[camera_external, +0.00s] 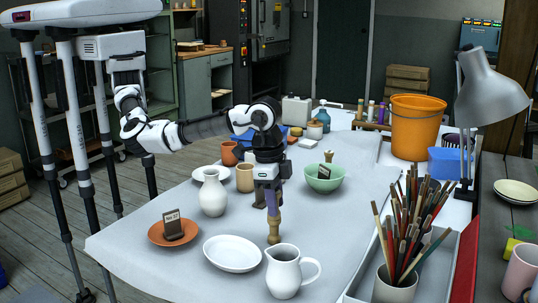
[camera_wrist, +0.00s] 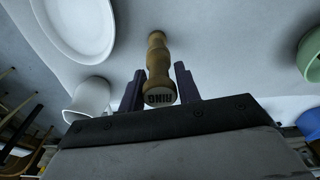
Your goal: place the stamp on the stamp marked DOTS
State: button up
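In the wrist view the stamp (camera_wrist: 158,60) has a pale end marked RING facing me. The purple fingers of my gripper (camera_wrist: 160,82) lie on both sides of the stamp's near end. I cannot tell whether they press on it or stand slightly apart. Another wooden stamp-like knob (camera_external: 328,156) shows behind the green bowl; its marking is not readable. I see no legible DOTS marking.
A white pitcher (camera_external: 285,272), oval plate (camera_external: 232,262) and white vase (camera_external: 212,193) stand nearby. The orange plate (camera_external: 160,233) and green bowl (camera_external: 337,183) each have a dark card with unclear lettering. A brush pot (camera_external: 393,290) stands at the right. Bare table lies right of the stamp.

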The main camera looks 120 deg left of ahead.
jog(key=o, duration=0.3)
jog(key=shift+r, duration=0.1)
jog(key=r, duration=0.4)
jog(key=s+r+b, duration=0.1)
jog(key=r, duration=0.3)
jog(key=r+b, duration=0.1)
jog(key=r, duration=0.3)
jog(key=shift+s+d+r, duration=0.1)
jog(key=shift+s+d, duration=0.05)
jog(key=shift+d, duration=0.05)
